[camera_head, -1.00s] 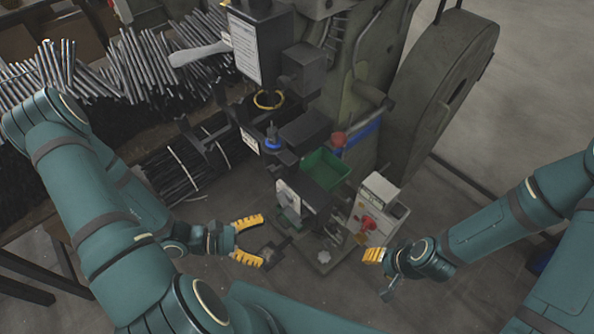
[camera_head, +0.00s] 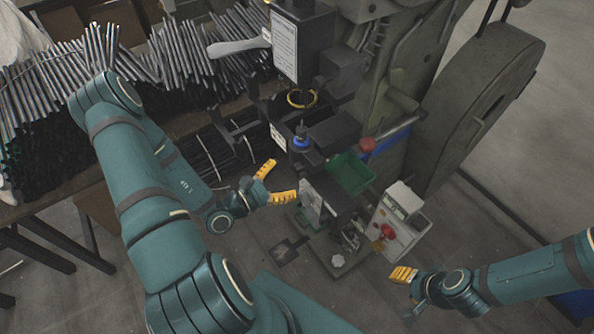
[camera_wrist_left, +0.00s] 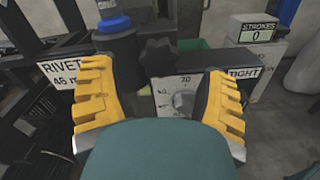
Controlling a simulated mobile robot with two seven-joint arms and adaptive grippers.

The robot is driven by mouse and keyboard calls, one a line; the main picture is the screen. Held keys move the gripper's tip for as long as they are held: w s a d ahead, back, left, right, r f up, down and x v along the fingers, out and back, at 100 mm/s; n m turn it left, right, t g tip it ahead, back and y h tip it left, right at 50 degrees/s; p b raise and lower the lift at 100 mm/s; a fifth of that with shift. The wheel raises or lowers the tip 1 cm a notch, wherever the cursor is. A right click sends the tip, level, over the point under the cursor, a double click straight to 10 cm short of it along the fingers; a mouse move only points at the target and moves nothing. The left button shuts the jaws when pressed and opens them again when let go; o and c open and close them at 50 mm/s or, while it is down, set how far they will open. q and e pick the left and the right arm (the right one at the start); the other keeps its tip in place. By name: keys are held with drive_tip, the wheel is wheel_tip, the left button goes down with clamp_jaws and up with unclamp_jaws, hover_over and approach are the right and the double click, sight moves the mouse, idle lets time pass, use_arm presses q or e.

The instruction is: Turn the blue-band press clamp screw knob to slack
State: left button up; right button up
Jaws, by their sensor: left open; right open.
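The press has a blue band (camera_head: 391,140) on its side. A dark lobed knob (camera_wrist_left: 158,56) shows in the left wrist view, beyond and between the fingers of my left gripper (camera_wrist_left: 160,76). It looks like the clamp screw knob; its slack or tight state cannot be told. Below it, a white plate carries a grey dial (camera_wrist_left: 183,103). In the head view my left gripper (camera_head: 280,183) is open and empty, just left of the white dial plate (camera_head: 311,201). My right gripper (camera_head: 403,275) is open and empty, below the counter box.
A blue-collared post (camera_head: 301,142) stands above the dial plate. A green tray (camera_head: 350,173) and a strokes counter box (camera_head: 402,222) with a red button lie to the right. Rods (camera_head: 110,85) fill the rack at left.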

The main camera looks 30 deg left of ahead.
sight(295, 172)
use_arm(q)
drive_tip(key=shift+x, duration=2.2)
drive_tip(key=c, duration=1.2)
